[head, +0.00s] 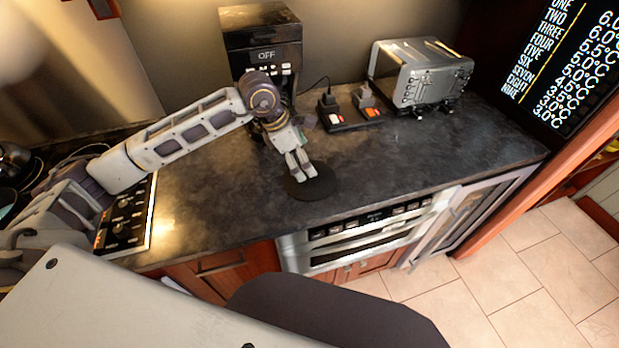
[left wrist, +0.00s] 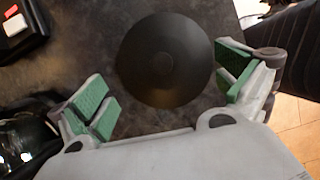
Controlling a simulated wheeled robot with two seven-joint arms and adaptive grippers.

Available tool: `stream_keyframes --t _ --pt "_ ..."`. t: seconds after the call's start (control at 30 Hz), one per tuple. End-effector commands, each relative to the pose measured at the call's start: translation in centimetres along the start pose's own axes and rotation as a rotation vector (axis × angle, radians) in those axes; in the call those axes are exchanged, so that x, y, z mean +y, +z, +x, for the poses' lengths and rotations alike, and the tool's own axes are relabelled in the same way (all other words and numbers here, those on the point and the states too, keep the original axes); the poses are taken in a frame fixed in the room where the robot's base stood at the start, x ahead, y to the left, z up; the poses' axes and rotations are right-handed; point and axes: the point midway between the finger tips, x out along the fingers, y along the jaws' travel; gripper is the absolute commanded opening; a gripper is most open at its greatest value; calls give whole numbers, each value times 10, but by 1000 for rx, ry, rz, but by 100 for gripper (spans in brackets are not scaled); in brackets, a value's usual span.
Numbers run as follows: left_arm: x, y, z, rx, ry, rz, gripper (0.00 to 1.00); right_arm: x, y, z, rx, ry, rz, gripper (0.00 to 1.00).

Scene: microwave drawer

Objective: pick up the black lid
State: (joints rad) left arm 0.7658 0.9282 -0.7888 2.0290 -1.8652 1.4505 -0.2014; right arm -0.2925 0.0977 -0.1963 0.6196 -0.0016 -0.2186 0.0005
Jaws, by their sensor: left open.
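The black lid (head: 312,186) is a round, dark disc lying flat on the dark countertop near its front edge in the head view. My left gripper (head: 301,172) is just above the lid, pointing down. In the left wrist view the lid (left wrist: 166,60) lies between and a little beyond the open green-padded fingers of my left gripper (left wrist: 165,90). The fingers look apart from the lid, though the exact height is hard to tell. My right gripper is not in view.
A black coffee machine (head: 262,50) marked OFF stands behind my left arm. Two small switch boxes (head: 352,108) and a silver toaster (head: 420,75) stand to the right. A silver microwave drawer (head: 365,232) is below the counter edge. The counter right of the lid is clear.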

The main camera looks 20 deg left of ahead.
Motion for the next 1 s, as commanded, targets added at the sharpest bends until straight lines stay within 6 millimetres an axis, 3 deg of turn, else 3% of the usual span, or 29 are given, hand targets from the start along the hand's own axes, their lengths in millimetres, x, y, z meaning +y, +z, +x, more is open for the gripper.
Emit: stream_keyframes --t 0.27,0.7,1.0 --pt "0 0 5 1 -1 -1 100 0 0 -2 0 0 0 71" --pt "-3 1 47 0 -2 0 100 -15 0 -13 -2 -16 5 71" --pt "-2 0 52 1 0 0 100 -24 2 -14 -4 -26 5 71"
